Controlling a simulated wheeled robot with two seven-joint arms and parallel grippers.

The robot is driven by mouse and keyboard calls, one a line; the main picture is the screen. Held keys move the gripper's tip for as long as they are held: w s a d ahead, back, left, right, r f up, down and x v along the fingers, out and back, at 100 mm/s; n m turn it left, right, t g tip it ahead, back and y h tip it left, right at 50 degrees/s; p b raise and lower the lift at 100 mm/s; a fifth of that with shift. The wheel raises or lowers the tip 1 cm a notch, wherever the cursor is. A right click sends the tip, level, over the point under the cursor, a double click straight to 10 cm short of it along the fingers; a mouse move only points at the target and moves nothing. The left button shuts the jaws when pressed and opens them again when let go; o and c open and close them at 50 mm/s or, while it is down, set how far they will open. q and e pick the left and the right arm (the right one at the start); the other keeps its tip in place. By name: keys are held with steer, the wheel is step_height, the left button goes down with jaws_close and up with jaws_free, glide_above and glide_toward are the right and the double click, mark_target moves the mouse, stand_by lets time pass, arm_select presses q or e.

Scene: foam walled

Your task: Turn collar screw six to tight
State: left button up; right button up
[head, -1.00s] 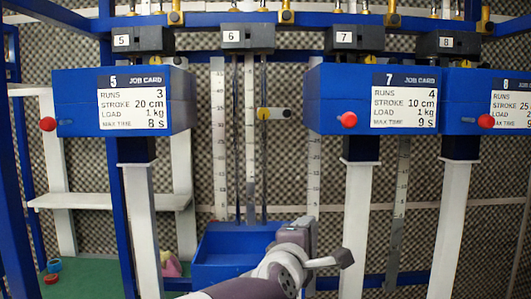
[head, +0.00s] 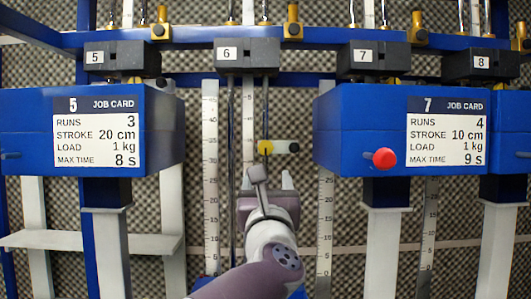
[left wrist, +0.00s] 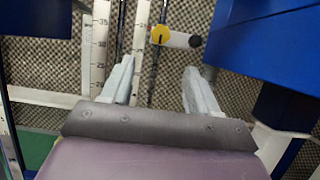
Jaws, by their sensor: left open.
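Station six is the black block labelled 6 (head: 247,56), with dark rods hanging below it between two white rulers. On a rod sits a collar with a yellow screw head (head: 265,147) and a pale bar ending in a black knob (head: 294,147). My left gripper (head: 272,174) points up just below this collar, apart from it. In the left wrist view the yellow screw (left wrist: 161,34) and black knob (left wrist: 195,41) lie beyond my open, empty fingers (left wrist: 158,66). Whether the screw is tight cannot be told. My right gripper is not in view.
Blue boxes with job cards 5 (head: 160,130) and 7 (head: 345,110) stand out on both sides of the gap at station six. A red knob (head: 384,158) juts from box 7. White posts stand below the boxes. Grey foam covers the back wall.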

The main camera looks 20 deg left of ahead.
mark_target(266, 150)
arm_select(q)
steer(key=p+x, duration=0.3)
steer(key=x, duration=0.2)
steer(key=p+x, duration=0.3)
steer(key=x, duration=0.3)
steer(key=shift+s+r+p, duration=0.15)
steer(key=shift+r+p, duration=0.05)
steer(key=shift+p, duration=0.1)
steer(key=shift+r, duration=0.15)
steer(key=shift+s, duration=0.15)
steer(key=shift+w, duration=0.2)
steer(key=shift+c, duration=0.6)
steer(key=c, duration=0.9)
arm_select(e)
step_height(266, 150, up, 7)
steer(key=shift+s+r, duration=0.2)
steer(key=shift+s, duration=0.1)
